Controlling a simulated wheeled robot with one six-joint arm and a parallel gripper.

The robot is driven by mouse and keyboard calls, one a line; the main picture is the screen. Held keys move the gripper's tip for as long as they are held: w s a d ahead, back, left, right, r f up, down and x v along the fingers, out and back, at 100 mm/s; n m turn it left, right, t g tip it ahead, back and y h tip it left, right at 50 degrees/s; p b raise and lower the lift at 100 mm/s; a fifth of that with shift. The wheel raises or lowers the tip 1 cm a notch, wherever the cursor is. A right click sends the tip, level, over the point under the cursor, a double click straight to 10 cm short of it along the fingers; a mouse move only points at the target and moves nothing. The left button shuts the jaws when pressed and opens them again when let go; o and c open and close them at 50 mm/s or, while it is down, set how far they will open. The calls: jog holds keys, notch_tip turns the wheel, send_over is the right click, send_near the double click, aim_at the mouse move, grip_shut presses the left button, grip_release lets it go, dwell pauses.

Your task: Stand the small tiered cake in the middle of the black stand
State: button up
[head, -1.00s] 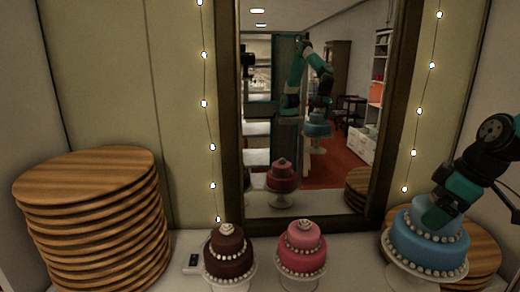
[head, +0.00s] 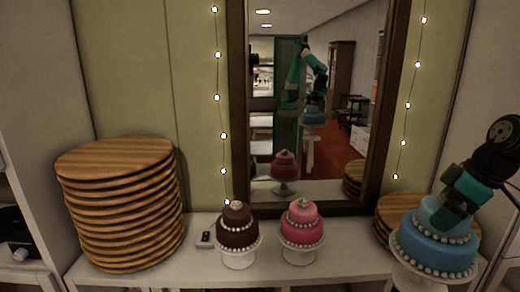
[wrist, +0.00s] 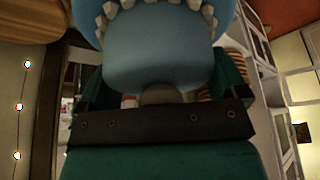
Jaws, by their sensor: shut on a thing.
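A blue tiered cake (head: 432,248) with white bead trim is at the right of the head view. My gripper (head: 447,215) is shut on its upper tier from above. In the wrist view the blue cake (wrist: 155,60) fills the upper middle between the fingers. A white stand (head: 402,275) shows under the cake; its foot is cut off by the picture's bottom edge. I cannot tell whether the cake is lifted clear of it. I can make out no black stand for certain; a dark object (head: 14,222) is partly seen at the left edge.
A dark brown cake (head: 238,232) and a pink cake (head: 302,226) stand on white footed stands on the counter (head: 200,272). A tall pile of wooden boards (head: 125,215) is at left; more boards (head: 395,208) lie behind the blue cake. A framed mirror (head: 325,190) stands behind.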

aim_at(413, 238)
jog(key=shift+w+a+f+m, duration=0.25)
jog(key=shift+f, duration=0.3)
jog(key=shift+w+a+f+m, duration=0.2)
jog(key=shift+f+m, duration=0.05)
jog(key=shift+f, duration=0.25)
jog(key=a+f+m, duration=0.1)
jog(key=f, duration=0.1)
jog(key=w+f+m+h, duration=0.1)
jog(key=f, duration=0.1)
jog(key=a+f+m, duration=0.1)
jog(key=f, duration=0.2)
jog(key=shift+w+a+t, duration=0.2)
jog(key=shift+a+t, duration=0.15)
jog(key=shift+t, duration=0.05)
jog(key=s+a+f+m+h, duration=0.1)
jog(key=s+a+f+m, duration=0.1)
jog(key=f, duration=0.7)
jog(key=s+a+f+m+h, duration=0.1)
jog(key=s+a+f+m, duration=0.1)
jog(key=f, duration=0.6)
jog(key=shift+s+a+f+m+t, duration=0.15)
jog(key=shift+s+f+m+t, duration=0.35)
jog(key=shift+s, duration=0.55)
jog(key=shift+r, duration=0.1)
